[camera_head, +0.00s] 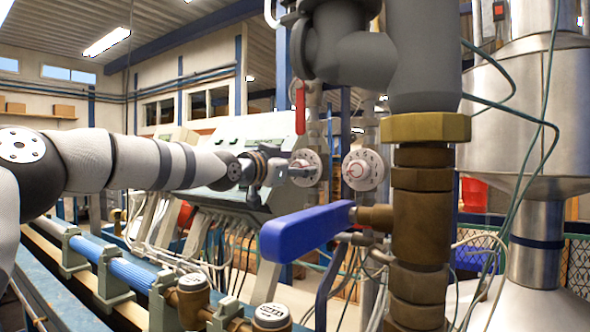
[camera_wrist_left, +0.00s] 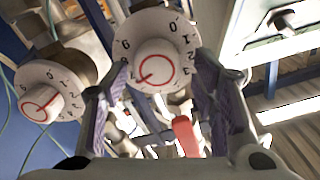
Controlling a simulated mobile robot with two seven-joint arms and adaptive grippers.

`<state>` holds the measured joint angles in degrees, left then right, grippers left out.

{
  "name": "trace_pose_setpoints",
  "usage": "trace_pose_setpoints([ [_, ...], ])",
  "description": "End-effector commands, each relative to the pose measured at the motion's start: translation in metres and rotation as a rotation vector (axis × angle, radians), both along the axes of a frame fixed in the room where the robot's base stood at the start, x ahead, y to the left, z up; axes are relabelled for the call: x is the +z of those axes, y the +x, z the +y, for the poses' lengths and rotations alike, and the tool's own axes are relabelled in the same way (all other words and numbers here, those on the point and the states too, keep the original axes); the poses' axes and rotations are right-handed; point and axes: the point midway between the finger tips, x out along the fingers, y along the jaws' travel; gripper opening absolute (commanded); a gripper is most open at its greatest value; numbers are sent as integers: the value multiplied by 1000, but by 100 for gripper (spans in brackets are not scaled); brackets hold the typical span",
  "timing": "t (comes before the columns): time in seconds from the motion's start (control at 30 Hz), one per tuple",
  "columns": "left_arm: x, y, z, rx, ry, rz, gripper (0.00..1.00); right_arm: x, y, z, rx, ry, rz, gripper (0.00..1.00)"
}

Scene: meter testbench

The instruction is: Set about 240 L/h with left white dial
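The left white dial (camera_head: 304,168) is a round white dial with numbers and a red-marked knob. It also shows in the left wrist view (camera_wrist_left: 155,62), upside down, with its knob centred between my fingers. My left gripper (camera_head: 302,170) is at this dial. In the left wrist view my left gripper (camera_wrist_left: 162,80) is open, its two fingers apart on either side of the knob, with gaps visible. The exact reading is too small to tell. A second white dial (camera_head: 364,170) sits to its right; it shows at the left of the wrist view (camera_wrist_left: 42,98). My right gripper is not visible.
A red lever (camera_head: 300,110) hangs above the left dial. A large blue valve handle (camera_head: 305,232) and a brass-and-dark pipe (camera_head: 420,220) stand in front, lower and to the right. A grey-green console (camera_head: 235,150) is behind my left arm.

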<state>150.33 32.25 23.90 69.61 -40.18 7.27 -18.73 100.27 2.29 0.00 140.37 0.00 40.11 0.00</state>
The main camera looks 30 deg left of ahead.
Motion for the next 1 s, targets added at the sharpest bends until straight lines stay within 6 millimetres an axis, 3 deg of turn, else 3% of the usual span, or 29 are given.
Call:
trace_pose_setpoints([
  [0.27,-5,-2,0,-2,1,9,54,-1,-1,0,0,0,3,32],
  [0.6,-2,-63,8,-2,1,5,54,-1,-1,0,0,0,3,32],
  [0.7,-3,-72,10,-1,0,6,54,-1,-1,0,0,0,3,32],
  [1.0,-4,-74,10,-1,0,7,54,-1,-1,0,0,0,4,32],
])
